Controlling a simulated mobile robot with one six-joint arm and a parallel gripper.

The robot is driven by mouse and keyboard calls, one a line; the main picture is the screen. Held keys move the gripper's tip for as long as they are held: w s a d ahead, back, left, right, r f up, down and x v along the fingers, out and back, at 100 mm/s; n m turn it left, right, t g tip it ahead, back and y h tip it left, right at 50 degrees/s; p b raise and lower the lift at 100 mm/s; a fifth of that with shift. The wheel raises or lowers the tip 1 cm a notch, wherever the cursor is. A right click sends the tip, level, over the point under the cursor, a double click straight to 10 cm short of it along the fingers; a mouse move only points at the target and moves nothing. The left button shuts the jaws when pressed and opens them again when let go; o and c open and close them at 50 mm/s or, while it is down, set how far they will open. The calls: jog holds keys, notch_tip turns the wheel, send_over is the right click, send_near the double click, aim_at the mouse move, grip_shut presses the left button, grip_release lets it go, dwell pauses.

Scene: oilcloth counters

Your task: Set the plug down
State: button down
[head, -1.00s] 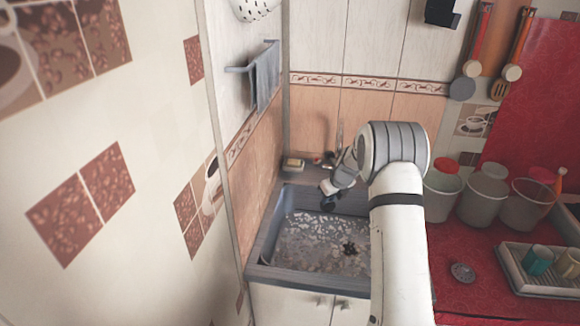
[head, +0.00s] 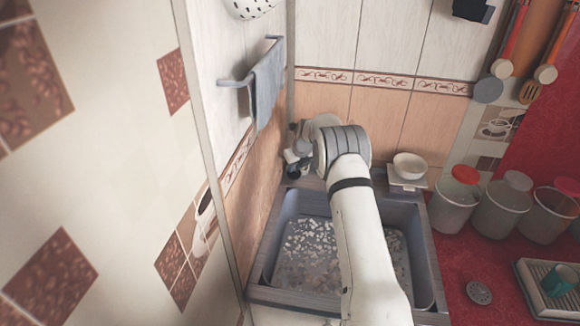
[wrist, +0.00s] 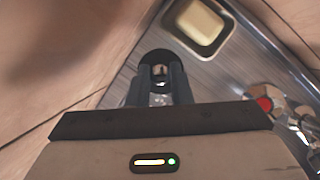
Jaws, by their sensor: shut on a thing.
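The plug (wrist: 160,57) is a dark round disc with a small metal knob, in the upper middle of the wrist view. My gripper (wrist: 160,76) is shut on it, its two dark fingers on either side of the knob. In the head view my gripper (head: 296,168) is at the back left corner of the sink, mostly hidden by my arm. The plug is over the grey sink ledge (wrist: 125,82) there; I cannot tell whether it touches the ledge.
A soap dish (wrist: 228,28) with a yellow bar of soap (wrist: 196,22) lies close by at upper right. The tap (wrist: 300,122) with a red mark is farther right. Tiled walls close in the corner. The sink (head: 436,270) is below; a white bowl (head: 409,165) stands at its back right.

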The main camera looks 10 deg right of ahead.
aim_at(296, 170)
jog(key=shift+w, duration=0.25)
jog(key=shift+f, duration=0.2)
jog(key=shift+f+b, duration=0.8)
jog(key=shift+f, duration=0.7)
jog(key=shift+s, duration=0.1)
jog(key=shift+f, duration=0.1)
jog(key=c, duration=1.3)
grip_release()
